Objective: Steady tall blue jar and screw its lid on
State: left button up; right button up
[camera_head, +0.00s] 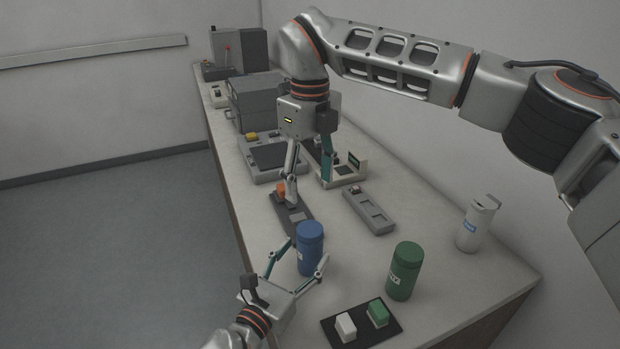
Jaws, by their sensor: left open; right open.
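The tall blue jar (310,255) stands upright on the bench near the middle of the view. A blue lid (310,230) sits on its top; how tightly it is seated cannot be told. My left gripper (307,250) is open, reaching from below, with one finger on each side of the jar. Whether the fingers touch it cannot be told. My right gripper (309,191) is open and empty, pointing down over the bench behind the jar, apart from the lid.
A green jar (404,270) stands to the right. A black tray (384,335) with a white and a green block lies in front. A pale canister (477,223), a grey tray (371,212) and a dark holder (297,226) are nearby. Grey machines (256,103) stand farther back.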

pick_arm(q)
jog(key=v, duration=0.8)
jog(key=shift+s+a, duration=0.15)
jog(key=shift+s, duration=0.05)
